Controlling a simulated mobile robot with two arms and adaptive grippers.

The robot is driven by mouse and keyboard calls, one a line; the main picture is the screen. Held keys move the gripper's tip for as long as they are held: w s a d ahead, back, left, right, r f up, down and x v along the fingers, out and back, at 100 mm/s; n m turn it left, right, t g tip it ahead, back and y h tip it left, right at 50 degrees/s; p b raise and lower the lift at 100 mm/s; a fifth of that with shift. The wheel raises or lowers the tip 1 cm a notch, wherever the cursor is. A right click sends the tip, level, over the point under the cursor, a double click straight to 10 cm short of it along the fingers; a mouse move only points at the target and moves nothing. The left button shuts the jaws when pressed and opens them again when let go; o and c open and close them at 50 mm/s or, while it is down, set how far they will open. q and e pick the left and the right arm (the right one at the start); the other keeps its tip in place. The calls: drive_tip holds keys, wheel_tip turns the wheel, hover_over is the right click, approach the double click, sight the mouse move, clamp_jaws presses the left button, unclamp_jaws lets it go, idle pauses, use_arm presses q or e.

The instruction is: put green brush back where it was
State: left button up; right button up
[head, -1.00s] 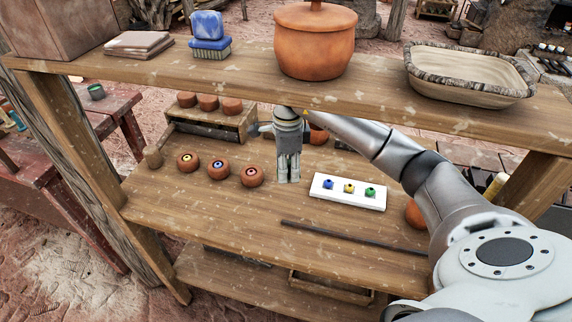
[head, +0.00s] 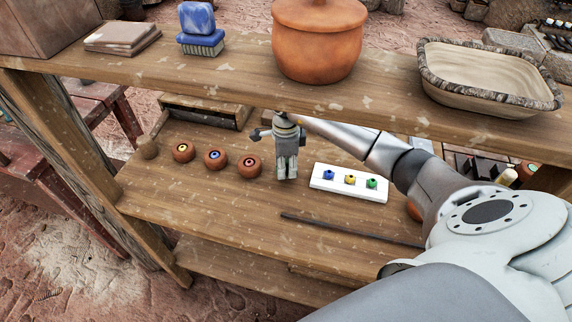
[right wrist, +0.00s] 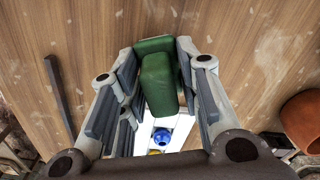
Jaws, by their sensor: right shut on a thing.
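The green brush (right wrist: 158,82) shows in the right wrist view between the fingers of my right gripper, which is shut on it. In the head view, my right gripper (head: 287,172) points down over the middle shelf board (head: 200,205), between the row of clay pots and the white block. The brush cannot be made out there, hidden by the gripper. A blue brush (head: 200,32) stands on the top shelf (head: 190,75), left of the large clay pot (head: 317,45). My left gripper is not in view.
Three clay pots with coloured rings (head: 215,159) stand left of the gripper. A white block (head: 340,193) with blue, yellow and green pieces lies to its right. A dark rod (head: 350,230) lies in front. The top shelf hangs over the work area; the front of the board is mostly clear.

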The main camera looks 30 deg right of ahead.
drive_tip(key=shift+f, duration=0.65)
drive_tip(key=o, duration=1)
drive_tip(key=shift+r, duration=0.1)
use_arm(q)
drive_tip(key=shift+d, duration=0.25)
use_arm(e)
drive_tip(key=shift+o, duration=0.2)
drive_tip(key=shift+r, duration=0.3)
wheel_tip(320, 180, up, 10)
drive_tip(key=shift+r+b, duration=0.25)
drive_tip(key=shift+b, duration=1)
drive_tip(key=shift+r, duration=0.6)
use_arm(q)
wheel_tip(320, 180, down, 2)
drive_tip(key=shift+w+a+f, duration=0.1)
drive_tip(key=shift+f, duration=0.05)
